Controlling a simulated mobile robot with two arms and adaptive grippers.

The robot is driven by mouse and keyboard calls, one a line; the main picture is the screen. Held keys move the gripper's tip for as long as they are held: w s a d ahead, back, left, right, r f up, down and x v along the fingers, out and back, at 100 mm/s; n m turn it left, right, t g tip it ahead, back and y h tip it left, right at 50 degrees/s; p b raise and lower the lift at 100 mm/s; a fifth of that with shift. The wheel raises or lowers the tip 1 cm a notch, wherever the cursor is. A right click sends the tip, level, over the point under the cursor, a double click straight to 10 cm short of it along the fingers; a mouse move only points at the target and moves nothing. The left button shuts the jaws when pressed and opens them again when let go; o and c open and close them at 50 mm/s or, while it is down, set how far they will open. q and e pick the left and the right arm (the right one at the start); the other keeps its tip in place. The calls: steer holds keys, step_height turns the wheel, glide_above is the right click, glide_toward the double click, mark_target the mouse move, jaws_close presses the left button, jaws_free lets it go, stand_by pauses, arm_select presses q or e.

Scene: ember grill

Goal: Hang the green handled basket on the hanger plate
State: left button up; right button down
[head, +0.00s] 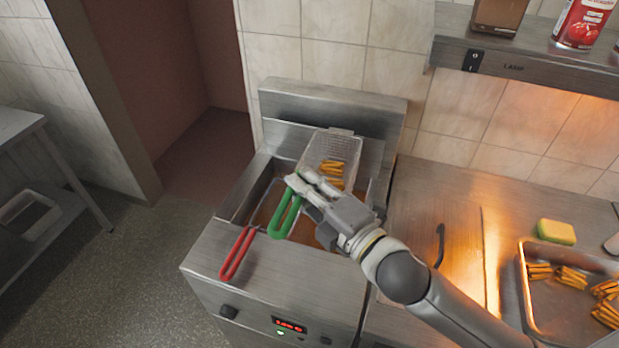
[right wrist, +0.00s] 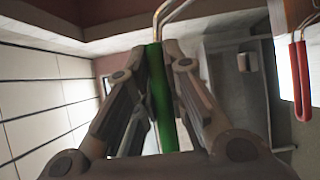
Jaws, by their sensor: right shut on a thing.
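The green handled basket (head: 345,146) is a wire mesh basket holding yellow-brown fries, tilted at the back of the fryer. Its green handle (head: 285,213) points toward the front left. My right gripper (head: 301,180) is shut on the handle near its basket end; the green handle (right wrist: 160,100) also shows between the fingers in the right wrist view. The upright steel plate (head: 330,107) at the fryer's back appears to be the hanger plate. The basket's far end overlaps its lower part in the head view; I cannot tell whether they touch. My left gripper is out of view.
A red handle (head: 237,254) lies over the fryer's (head: 265,285) front left edge.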

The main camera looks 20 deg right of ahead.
steer(key=shift+s+r, duration=0.2)
steer(key=shift+s, duration=0.05)
steer(key=shift+w+d+r, duration=0.25)
steer(key=shift+w+d, duration=0.15)
steer(key=shift+w, duration=0.15)
steer(key=shift+w+d, duration=0.2)
steer(key=shift+w, duration=0.1)
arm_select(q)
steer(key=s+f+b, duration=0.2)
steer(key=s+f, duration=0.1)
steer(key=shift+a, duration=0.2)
arm_select(e)
steer(key=f, duration=0.1)
steer(key=w+f, duration=0.1)
steer(key=d+f, duration=0.1)
steer(key=shift+w+f, duration=0.15)
steer(key=shift+w, duration=0.2)
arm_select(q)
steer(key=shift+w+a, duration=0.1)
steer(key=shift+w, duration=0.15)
arm_select(e)
steer(key=shift+f, duration=0.1)
